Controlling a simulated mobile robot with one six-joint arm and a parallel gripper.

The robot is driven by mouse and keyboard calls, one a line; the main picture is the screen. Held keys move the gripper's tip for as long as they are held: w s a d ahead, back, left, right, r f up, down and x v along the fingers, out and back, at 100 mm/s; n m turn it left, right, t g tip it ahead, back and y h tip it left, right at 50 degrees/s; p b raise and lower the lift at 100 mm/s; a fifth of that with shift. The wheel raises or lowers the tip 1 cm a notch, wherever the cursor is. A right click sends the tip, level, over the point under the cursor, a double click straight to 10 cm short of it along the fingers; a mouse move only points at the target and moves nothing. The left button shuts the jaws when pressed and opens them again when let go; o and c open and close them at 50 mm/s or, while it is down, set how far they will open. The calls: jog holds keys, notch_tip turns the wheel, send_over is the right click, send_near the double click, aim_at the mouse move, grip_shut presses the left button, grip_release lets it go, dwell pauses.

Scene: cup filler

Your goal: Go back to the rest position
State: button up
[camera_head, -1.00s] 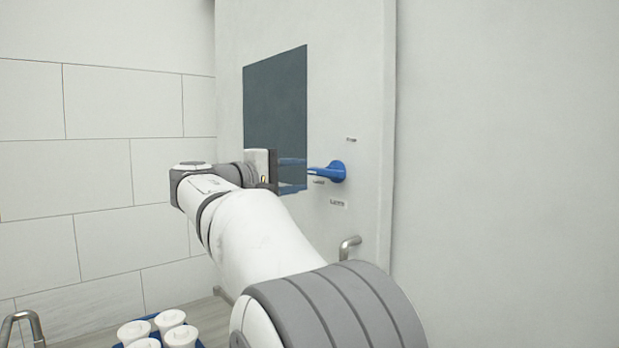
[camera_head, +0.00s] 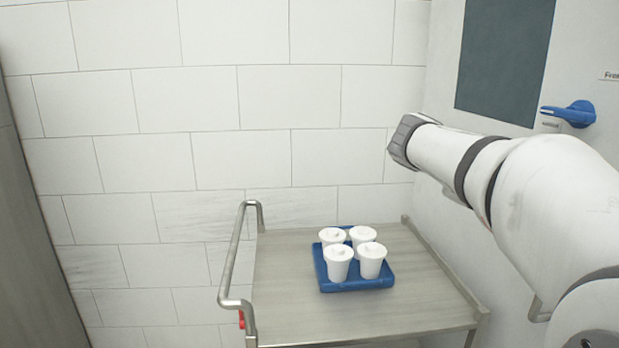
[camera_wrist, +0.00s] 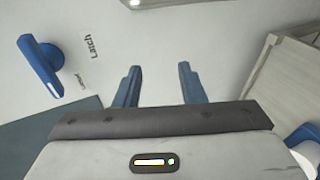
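My gripper (camera_wrist: 158,88) shows in the wrist view with its two blue fingers apart and nothing between them. It faces the pale machine panel. The blue latch handle (camera_wrist: 42,66) is to the left of the fingers, apart from them, beside a "Latch" label. In the head view my arm reaches in from the right and hides the gripper.
A grey cart (camera_head: 290,270) with a metal rail (camera_head: 231,262) stands at the lower middle. On it a blue tray (camera_head: 325,283) holds several white lidded cups (camera_head: 339,262). A tiled wall (camera_head: 190,100) is behind. The cart top left of the tray is clear.

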jog(key=s+a+f+m+y, duration=0.1)
jog(key=s+a+f+y, duration=0.3)
jog(key=f, duration=0.4)
jog(key=s+a+f+m+y+p, duration=0.1)
jog(key=s+a+f+y, duration=0.3)
jog(key=s+a+f, duration=0.3)
jog(key=s+a+f+y, duration=0.4)
jog(key=s+a+f, duration=0.2)
jog(key=a+f, duration=0.2)
notch_tip(320, 180, down, 2)
jog(key=shift+a+m+y+p, duration=0.3)
jog(key=shift+a+m+p, duration=0.05)
jog(key=shift+m, duration=0.05)
